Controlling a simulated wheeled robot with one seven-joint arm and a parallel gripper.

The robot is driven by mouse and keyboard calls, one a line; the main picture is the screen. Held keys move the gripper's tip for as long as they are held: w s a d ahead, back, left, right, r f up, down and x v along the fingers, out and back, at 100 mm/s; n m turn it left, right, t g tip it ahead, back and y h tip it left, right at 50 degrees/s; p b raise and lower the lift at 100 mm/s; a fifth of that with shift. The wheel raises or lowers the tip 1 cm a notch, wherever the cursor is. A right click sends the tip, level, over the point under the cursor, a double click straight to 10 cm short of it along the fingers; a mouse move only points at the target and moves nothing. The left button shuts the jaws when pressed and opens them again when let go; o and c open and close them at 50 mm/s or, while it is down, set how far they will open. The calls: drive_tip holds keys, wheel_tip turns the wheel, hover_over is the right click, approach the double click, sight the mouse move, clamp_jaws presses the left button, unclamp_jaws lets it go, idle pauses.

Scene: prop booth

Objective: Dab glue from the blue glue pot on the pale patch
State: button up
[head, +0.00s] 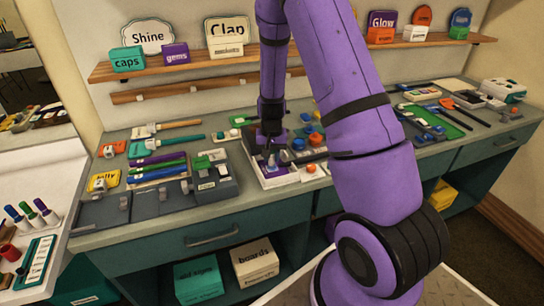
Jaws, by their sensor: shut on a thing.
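My gripper (269,155) points down over a pale tray (266,183) in the middle of the counter. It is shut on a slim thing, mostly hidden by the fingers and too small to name. A blue-topped pot (315,138) stands just right of the gripper, behind a dark bar; it may be the blue glue pot, but I cannot read a label. Small red and orange-topped pots (306,117) stand near it. I cannot make out the pale patch for sure; my arm hides part of the counter.
Left of the tray is a grey block (212,180) with a green piece on top, beside several coloured markers (158,165). A green mat (432,122) with tools lies to the right. A shelf (190,62) with signs runs behind.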

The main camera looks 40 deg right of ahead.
idle(0.3)
drive_tip(key=shift+s+a, duration=0.15)
drive_tip(key=shift+s, duration=0.3)
drive_tip(key=shift+w+d, duration=0.2)
drive_tip(key=shift+w, duration=0.35)
idle(1.3)
drive_tip(key=shift+s+a+r, duration=0.1)
drive_tip(key=shift+s+a, duration=0.05)
drive_tip(key=shift+s, duration=0.35)
drive_tip(key=shift+w, duration=0.25)
idle(0.3)
drive_tip(key=shift+r, duration=3.45)
